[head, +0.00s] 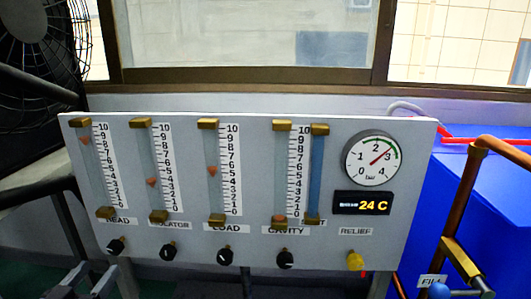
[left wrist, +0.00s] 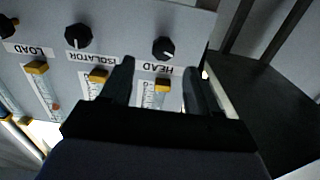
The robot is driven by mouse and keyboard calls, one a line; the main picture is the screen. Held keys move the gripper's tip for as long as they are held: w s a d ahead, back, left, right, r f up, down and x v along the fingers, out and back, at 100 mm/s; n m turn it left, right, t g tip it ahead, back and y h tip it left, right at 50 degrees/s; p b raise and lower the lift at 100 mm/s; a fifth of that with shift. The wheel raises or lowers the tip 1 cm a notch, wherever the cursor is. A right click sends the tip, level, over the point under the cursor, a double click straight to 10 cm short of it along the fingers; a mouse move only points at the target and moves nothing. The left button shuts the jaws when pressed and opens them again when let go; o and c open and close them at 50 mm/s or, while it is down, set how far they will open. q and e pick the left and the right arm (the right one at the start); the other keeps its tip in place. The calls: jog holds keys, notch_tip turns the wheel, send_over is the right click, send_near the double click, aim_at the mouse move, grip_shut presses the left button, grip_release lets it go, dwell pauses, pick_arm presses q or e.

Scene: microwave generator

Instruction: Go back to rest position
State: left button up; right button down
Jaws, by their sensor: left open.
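My left gripper (head: 90,279) is at the bottom left of the head view, low in front of the grey control panel (head: 255,245). In the left wrist view, its two dark fingers (left wrist: 158,82) are spread apart with nothing held between them. The black HEAD knob (left wrist: 163,47) shows beyond the fingertips, apart from them. The HEAD gauge label (left wrist: 157,68) lies between the fingers in that view. My right gripper is not in view.
The panel has several gauges, black knobs, a yellow RELIEF knob (head: 355,261), a dial (head: 371,160) and a 24 C display (head: 361,204). A fan (head: 38,50) stands at left. A blue box (head: 480,205) and copper pipe (head: 461,200) are at right.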

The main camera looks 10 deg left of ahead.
pick_arm(q)
jog(key=s+d+f+m+g+h, duration=0.1)
jog(key=s+d+f+g+h, duration=0.15)
jog(key=d, duration=0.65)
jog(key=s+d+f+m+g+h, duration=0.2)
jog(key=s+d+f, duration=0.15)
jog(key=d, duration=0.55)
jog(key=s+d+f+m+g+h, duration=0.1)
jog(key=s+d+f+g+h, duration=0.2)
jog(key=d, duration=0.6)
jog(key=s+a+r+y+p, duration=0.1)
jog(key=a+r+p, duration=0.2)
jog(key=r+p, duration=0.4)
jog(key=s+a+r+y+p, duration=0.2)
jog(key=r+p, duration=0.5)
jog(key=p, duration=1.4)
jog(key=shift+a+n, duration=0.3)
jog(key=shift+a, duration=0.5)
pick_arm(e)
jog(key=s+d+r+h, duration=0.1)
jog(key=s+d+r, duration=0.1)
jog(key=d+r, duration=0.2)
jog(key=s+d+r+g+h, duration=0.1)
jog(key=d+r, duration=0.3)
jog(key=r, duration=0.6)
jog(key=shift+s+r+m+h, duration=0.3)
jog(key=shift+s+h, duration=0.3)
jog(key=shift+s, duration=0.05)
